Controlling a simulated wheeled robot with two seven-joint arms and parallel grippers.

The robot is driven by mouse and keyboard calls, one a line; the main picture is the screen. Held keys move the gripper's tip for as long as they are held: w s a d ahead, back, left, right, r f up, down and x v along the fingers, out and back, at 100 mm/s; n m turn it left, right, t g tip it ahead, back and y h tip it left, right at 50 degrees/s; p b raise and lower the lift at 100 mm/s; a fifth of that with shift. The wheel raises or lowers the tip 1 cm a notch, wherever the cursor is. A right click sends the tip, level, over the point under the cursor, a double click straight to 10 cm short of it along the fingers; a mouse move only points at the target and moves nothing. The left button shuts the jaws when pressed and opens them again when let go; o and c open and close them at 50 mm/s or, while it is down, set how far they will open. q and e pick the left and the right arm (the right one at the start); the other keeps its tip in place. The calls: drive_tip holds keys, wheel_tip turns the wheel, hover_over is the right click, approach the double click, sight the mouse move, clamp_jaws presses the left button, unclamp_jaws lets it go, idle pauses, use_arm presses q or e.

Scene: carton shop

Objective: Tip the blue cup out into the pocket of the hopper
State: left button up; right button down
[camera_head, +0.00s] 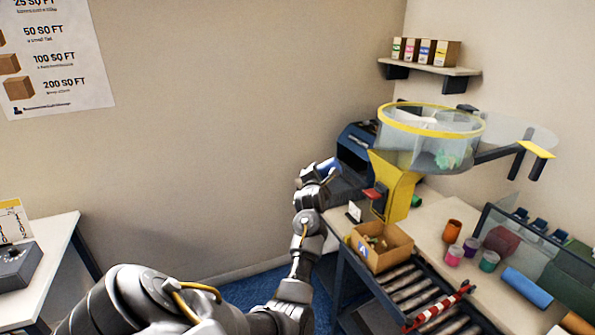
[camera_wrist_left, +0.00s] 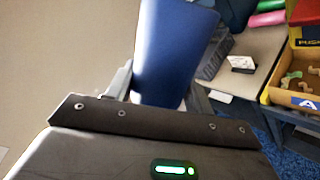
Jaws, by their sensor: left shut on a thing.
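My left gripper (camera_head: 316,173) is shut on the blue cup (camera_head: 328,166), held in the air left of the hopper. In the left wrist view the blue cup (camera_wrist_left: 174,50) fills the space between the two fingers; its mouth and contents are hidden. The hopper (camera_head: 385,142) is a clear round bowl with a yellow rim, on a yellow stand, up and to the right of the cup. Green and whitish pieces show inside the bowl. I cannot make out a separate pocket. The cup and hopper look apart. My right gripper is not in view.
A dark blue machine (camera_head: 355,145) stands behind. A shelf (camera_head: 430,68) holds small cartons.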

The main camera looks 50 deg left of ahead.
use_arm(q)
drive_tip(key=s+d+r+m+t+h, duration=0.1)
drive_tip(key=d+r+m+h, duration=0.15)
drive_tip(key=d, duration=1.05)
drive_tip(key=d+r+m+t+h, duration=0.2)
drive_tip(key=d+r+h, duration=0.1)
drive_tip(key=d, duration=1)
drive_tip(key=s+d+f+m+h+b, duration=0.1)
drive_tip(key=s+d+f+h+b, duration=0.1)
drive_tip(key=s+d+b, duration=0.2)
drive_tip(key=s+d+f+m+h+b, duration=0.2)
drive_tip(key=s+d, duration=0.4)
drive_tip(key=d, duration=0.3)
drive_tip(key=shift+t+h+b, duration=0.3)
drive_tip(key=shift+h+b, duration=0.15)
drive_tip(key=shift+b, duration=0.75)
